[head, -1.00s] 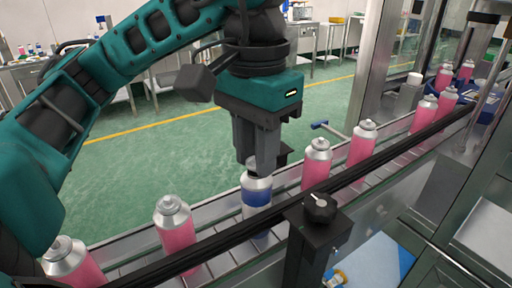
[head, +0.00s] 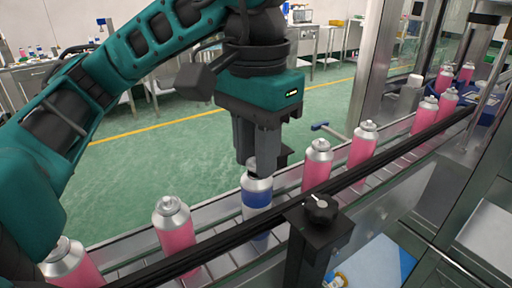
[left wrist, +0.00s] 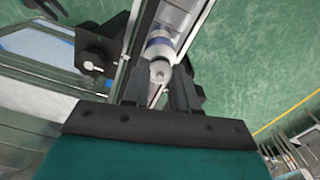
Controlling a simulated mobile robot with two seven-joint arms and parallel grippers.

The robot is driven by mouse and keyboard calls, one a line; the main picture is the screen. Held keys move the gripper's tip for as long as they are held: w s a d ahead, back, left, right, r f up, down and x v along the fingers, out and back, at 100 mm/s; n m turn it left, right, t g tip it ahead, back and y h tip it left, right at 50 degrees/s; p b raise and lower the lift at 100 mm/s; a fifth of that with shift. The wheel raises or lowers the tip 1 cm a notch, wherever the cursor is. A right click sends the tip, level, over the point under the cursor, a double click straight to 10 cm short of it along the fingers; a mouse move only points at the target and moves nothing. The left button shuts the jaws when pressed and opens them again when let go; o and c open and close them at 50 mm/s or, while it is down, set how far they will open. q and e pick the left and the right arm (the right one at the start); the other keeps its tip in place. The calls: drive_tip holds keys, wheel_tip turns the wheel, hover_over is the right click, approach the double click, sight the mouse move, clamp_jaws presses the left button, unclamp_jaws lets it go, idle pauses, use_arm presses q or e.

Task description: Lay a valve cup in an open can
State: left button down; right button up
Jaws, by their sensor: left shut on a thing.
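A can with a white and blue body (head: 256,198) stands upright on the conveyor, between pink cans. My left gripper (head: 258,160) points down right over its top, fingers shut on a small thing. In the left wrist view the fingertips (left wrist: 160,76) close around a round, pale metal piece, which looks like the valve cup (left wrist: 159,70). The blue-banded can (left wrist: 160,40) shows just beyond it. The fingers hide the can's mouth in the head view, so I cannot tell whether the cup touches the rim. My right gripper is not in view.
Pink cans with silver tops, such as one on the left (head: 174,224) and one on the right (head: 317,165), line the conveyor on both sides. A dark guide rail (head: 385,145) runs along the near side, with a black knob (head: 321,208) on a post. Green floor lies behind.

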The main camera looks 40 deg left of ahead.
use_arm(q)
drive_tip(key=c, duration=0.8)
unclamp_jaws()
drive_tip(key=shift+o, duration=0.3)
drive_tip(key=o, duration=0.5)
